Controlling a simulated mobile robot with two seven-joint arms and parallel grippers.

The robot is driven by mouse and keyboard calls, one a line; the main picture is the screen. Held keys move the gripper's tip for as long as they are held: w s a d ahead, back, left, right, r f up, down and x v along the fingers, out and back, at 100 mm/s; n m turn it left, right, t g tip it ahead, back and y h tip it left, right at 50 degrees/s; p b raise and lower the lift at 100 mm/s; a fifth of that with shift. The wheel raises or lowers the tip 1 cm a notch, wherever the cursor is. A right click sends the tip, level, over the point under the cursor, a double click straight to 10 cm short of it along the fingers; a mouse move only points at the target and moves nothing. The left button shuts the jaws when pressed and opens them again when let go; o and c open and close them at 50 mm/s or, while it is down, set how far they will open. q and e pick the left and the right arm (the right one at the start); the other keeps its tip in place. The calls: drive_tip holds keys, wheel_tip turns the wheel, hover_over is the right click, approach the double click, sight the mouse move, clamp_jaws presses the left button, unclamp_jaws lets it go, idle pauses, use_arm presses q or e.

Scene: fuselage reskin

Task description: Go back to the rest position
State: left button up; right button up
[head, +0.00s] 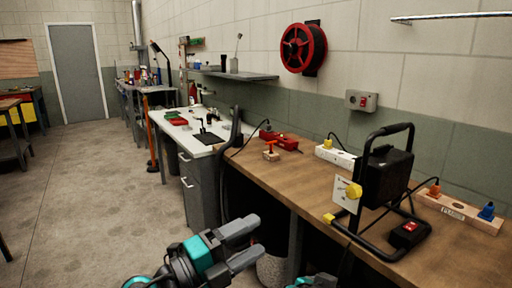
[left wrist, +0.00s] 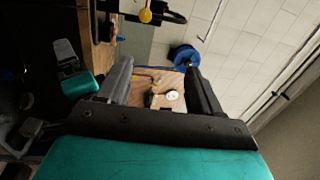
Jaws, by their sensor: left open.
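My left gripper (head: 243,243) shows at the bottom middle of the head view, in front of the wooden workbench's left end. Its two grey fingers are apart with nothing between them. The left wrist view also shows this gripper (left wrist: 162,88), its dark fingers spread and empty, with part of a wooden surface and small items seen beyond the gap. A small teal part of my right arm shows at the bottom edge of the head view; the right gripper's fingers cannot be made out there.
The wooden workbench (head: 462,262) runs along the wall at right. On it stand a black-framed work lamp (head: 386,172), a white power strip (head: 336,155) and a wooden block with plugs (head: 458,212). A white-topped bench (head: 190,137) stands beyond. The floor (head: 95,205) at left is clear.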

drive_tip(key=s+a+f+n+y, duration=0.2)
drive_tip(key=s+f+n+y, duration=0.6)
drive_tip(key=f, duration=0.6)
use_arm(q)
drive_tip(key=s+a+f+n+t+y, duration=0.2)
drive_tip(key=s+a+f+n+y, duration=0.2)
drive_tip(key=a+f+n+y, duration=0.45)
drive_tip(key=s+a+f+n+t+y, duration=0.35)
drive_tip(key=a+f+n, duration=0.25)
drive_tip(key=f+n, duration=0.6)
drive_tip(key=s+a+f+n+g+y, duration=0.1)
drive_tip(key=s+f+n+g+y, duration=0.1)
drive_tip(key=s+f+n+g, duration=0.3)
drive_tip(key=s+f, duration=0.3)
drive_tip(key=s, duration=0.2)
drive_tip(key=shift+a+n+g+p, duration=0.2)
drive_tip(key=shift+n+g+p, duration=0.15)
use_arm(e)
drive_tip(key=s+d+n+t+y, duration=0.2)
drive_tip(key=s+d, duration=0.1)
drive_tip(key=s, duration=0.7)
drive_tip(key=shift+r+t, duration=0.2)
drive_tip(key=shift+t, duration=0.2)
